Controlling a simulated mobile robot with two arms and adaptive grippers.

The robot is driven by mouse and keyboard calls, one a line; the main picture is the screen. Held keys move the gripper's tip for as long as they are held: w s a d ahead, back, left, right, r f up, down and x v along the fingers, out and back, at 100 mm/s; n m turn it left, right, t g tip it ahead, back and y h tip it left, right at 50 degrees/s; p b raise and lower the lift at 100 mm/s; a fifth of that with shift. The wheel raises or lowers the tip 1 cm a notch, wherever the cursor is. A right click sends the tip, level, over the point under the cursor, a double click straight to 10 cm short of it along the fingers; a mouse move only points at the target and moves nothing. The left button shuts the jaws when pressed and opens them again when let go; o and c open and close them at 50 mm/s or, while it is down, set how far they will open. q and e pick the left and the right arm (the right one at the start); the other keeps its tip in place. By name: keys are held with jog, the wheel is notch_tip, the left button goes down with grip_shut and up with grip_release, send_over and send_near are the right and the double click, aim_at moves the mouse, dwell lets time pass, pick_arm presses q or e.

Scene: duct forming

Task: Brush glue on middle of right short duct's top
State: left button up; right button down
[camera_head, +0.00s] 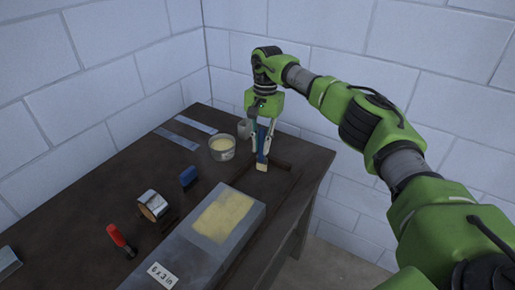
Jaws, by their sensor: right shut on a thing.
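My right gripper (260,138) points down over the far right of the dark table and is shut on a brush (262,158) with a blue handle and pale bristles at its lower end. A round container of pale yellow glue (222,153) stands left of the gripper. The brush is beyond the duct and apart from it. My left gripper is not visible.
On the dark table (105,190) are a roll of tape (152,205), a red-handled tool (121,240), a small blue object (188,177) and two flat metal strips (177,138). A small grey cup (243,128) stands behind the gripper. Block walls close off the back.

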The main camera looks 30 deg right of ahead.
jog(key=w+d, duration=0.1)
jog(key=d, duration=0.1)
jog(key=w+d, duration=0.1)
jog(key=d, duration=0.1)
jog(key=shift+w+b, duration=0.15)
jog(key=shift+b, duration=0.25)
dwell(0.4)
notch_tip(320, 180, up, 6)
jog(key=p, duration=0.5)
jog(key=shift+p, duration=0.3)
notch_tip(320, 180, up, 3)
jog(key=p, duration=0.3)
jog(key=shift+f, duration=0.1)
